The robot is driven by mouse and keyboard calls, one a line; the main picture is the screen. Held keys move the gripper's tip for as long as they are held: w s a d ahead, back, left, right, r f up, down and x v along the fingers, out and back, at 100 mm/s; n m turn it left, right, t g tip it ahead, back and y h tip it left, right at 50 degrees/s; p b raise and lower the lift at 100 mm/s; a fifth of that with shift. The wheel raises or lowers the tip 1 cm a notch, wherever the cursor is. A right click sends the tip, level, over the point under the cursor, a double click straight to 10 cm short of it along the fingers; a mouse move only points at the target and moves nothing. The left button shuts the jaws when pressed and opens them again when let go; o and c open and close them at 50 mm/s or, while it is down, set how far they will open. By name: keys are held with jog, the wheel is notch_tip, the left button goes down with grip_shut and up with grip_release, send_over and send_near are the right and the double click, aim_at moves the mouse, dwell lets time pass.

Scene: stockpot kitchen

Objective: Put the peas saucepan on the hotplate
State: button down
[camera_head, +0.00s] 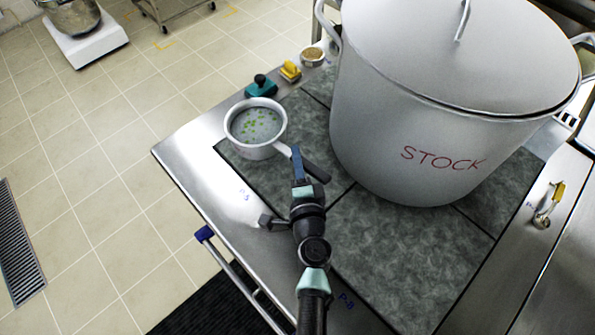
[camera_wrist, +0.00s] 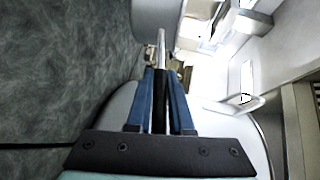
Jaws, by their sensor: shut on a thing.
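The peas saucepan (camera_head: 256,148) is white, with green peas in greyish liquid. In the head view it is upright at the left corner of the dark mottled hotplate surface (camera_head: 385,262), overlapping its edge and the steel rim. I cannot tell whether it touches the surface or hangs just above it. Its handle points lower right and ends in a dark grip (camera_head: 319,173). My gripper (camera_head: 297,152) is shut on this handle. In the wrist view, the blue fingers (camera_wrist: 160,78) stand on both sides of the handle, whose dark part lies between them.
A large lidded pot marked STOCK (camera_head: 375,130) stands close on the right. A teal-handled object (camera_head: 261,88), a yellow object (camera_head: 290,71) and a small round container (camera_head: 312,56) sit behind the saucepan. The front part of the dark surface is clear. Tiled floor lies left.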

jog(key=shift+w+f+b, duration=0.15)
jog(key=shift+f+b, duration=1.3)
jog(key=shift+f, duration=0.6)
jog(key=c, duration=0.8)
grip_release()
jog(key=shift+f, duration=0.15)
jog(key=shift+s, duration=0.25)
